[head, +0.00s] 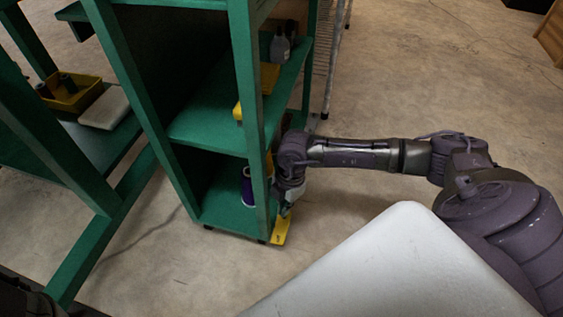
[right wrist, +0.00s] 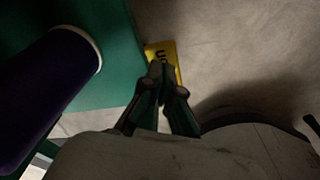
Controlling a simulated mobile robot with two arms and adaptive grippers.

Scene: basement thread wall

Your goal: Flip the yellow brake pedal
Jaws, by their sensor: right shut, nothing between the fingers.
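The yellow brake pedal (head: 281,231) sticks out low at the foot of the green shelf unit, just above the floor. In the right wrist view it shows as a yellow plate (right wrist: 160,50) with dark lettering, partly hidden behind my fingertips. My right gripper (head: 285,212) is low beside the shelf's front post, over the pedal. In the right wrist view its two fingers (right wrist: 162,70) are together and empty, with the tips in front of the pedal; I cannot tell whether they touch it. My left gripper does not show clearly.
The green shelf unit (head: 205,128) stands left of my right arm. A purple spool (head: 247,188) sits on its bottom shelf, close to the gripper, and shows large in the right wrist view (right wrist: 40,95). Bare concrete floor (head: 400,90) lies to the right.

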